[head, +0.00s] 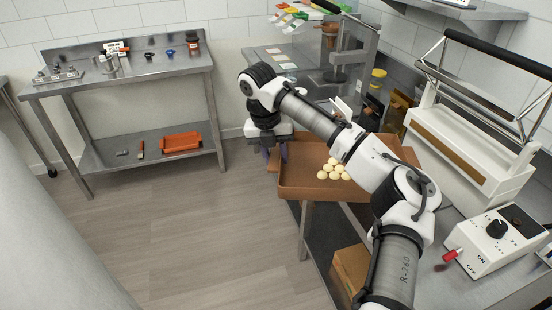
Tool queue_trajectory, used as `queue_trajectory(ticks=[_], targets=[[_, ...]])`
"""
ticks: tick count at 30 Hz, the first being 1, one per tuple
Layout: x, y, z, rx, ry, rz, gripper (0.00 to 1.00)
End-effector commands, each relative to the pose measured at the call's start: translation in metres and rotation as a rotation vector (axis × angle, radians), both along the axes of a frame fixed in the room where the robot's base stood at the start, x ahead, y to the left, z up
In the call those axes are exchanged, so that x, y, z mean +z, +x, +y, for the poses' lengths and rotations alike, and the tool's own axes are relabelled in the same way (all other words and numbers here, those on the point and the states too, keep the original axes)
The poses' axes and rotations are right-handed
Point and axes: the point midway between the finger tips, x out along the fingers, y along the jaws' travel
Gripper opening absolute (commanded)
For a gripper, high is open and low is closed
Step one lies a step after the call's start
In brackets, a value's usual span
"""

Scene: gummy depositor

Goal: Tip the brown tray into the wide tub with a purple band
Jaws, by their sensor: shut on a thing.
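The brown tray (299,181) is at the left edge of the steel table on the right, partly behind my arm. Several pale yellow round pieces (333,171) lie grouped inside it. My gripper (276,157) points down at the tray's far left corner and is shut on its rim. The tray looks about level; I cannot tell whether it rests on the table or is lifted. I cannot make out a wide tub with a purple band in this view.
A white sealer (459,152) and a white control box (501,240) with a red-handled part stand on the right table. A cardboard box (350,268) sits below. A steel bench (135,81) holding small tools and an orange tray (182,142) stands back left. The floor between is clear.

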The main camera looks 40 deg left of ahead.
Motion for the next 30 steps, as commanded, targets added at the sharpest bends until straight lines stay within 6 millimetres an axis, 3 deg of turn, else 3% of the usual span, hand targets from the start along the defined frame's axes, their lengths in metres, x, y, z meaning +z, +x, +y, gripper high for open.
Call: queue_trajectory(ticks=[24, 30], targets=[[0.074, -0.007, -0.031, -0.002, 0.231, -0.058, 0.00], [0.080, -0.008, -0.032, 0.000, 0.243, -0.059, 0.00]])
